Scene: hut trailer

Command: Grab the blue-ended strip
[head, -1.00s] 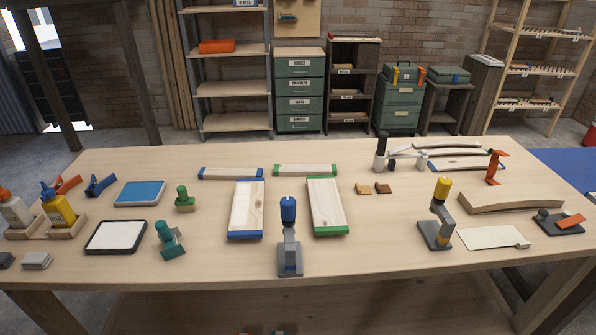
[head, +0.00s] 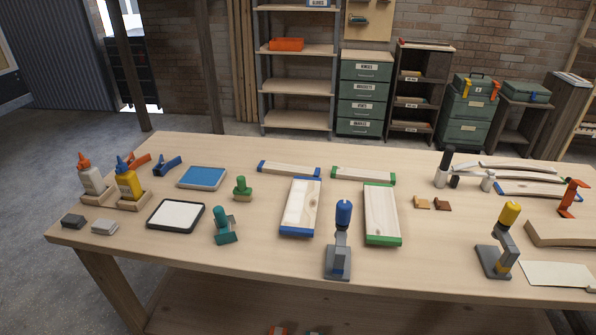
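A narrow pale wood strip with blue ends (head: 289,169) lies flat near the back middle of the workbench (head: 130,225). A similar strip with green ends (head: 363,176) lies just to its right. In front of it is a wider board with blue ends (head: 301,208), and beside that a wider board with green ends (head: 381,213). Neither of my grippers shows in the head view, and nothing holds the strip.
A blue-topped stand tool (head: 341,240) is at the front middle. Glue bottles (head: 128,179), a blue pad (head: 202,177) and green stamps (head: 242,188) are to the left. A yellow-topped stand tool (head: 501,240) and curved wood strips (head: 525,173) are to the right.

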